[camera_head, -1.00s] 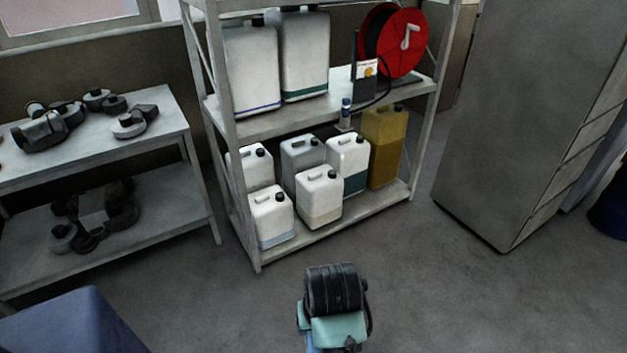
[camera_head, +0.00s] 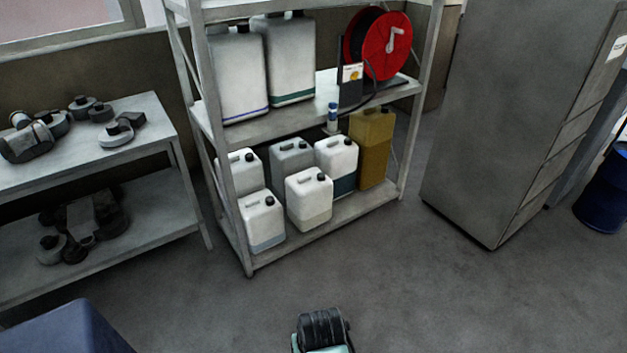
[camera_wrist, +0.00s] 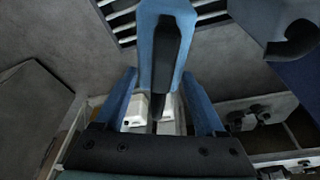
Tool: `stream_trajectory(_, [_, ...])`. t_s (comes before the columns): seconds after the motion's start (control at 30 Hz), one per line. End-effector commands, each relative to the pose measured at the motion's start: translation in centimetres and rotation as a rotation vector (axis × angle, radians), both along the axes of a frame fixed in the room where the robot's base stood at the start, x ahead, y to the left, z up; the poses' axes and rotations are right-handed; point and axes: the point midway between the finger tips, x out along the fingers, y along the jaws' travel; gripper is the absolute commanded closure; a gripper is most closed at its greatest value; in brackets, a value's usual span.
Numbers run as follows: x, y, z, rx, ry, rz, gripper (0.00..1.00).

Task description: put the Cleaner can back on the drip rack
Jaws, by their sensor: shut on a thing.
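The drip rack (camera_head: 290,240) appears to be the grey shelf unit in the head view. White and grey jerrycans (camera_head: 309,198) and an ochre one (camera_head: 373,150) stand on its lower shelf. Their labels are unreadable, so I cannot tell if one is the Cleaner can. My arm shows at the bottom edge of the head view, apart from the rack. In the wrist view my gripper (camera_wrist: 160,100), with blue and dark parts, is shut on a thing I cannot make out. White shapes (camera_wrist: 138,112) show between its fingers, probably containers on the rack.
A bench (camera_head: 150,125) with metal parts stands left of the rack. A grey cabinet (camera_head: 510,120) and a blue drum (camera_head: 605,190) stand to the right. A blue block (camera_head: 70,330) fills the lower left corner. The floor (camera_head: 390,270) before the rack is clear.

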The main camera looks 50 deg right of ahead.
Motion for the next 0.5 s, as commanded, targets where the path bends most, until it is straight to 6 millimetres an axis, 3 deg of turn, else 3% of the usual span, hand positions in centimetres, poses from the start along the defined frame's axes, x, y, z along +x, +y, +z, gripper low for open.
stream_trajectory(0.13, [0.16,-0.13,-0.09,-0.004,-0.005,0.000,1.00])
stream_trajectory(0.17, [0.00,-0.03,-0.24,0.000,0.000,0.000,0.22])
stream_trajectory(0.2, [0.00,-0.02,-0.24,0.000,0.000,0.000,0.15])
stream_trajectory(0.3, [-0.01,-0.02,-0.23,0.000,0.000,0.000,0.00])
stream_trajectory(0.5, [-0.01,-0.01,-0.19,0.000,0.000,0.000,0.00])
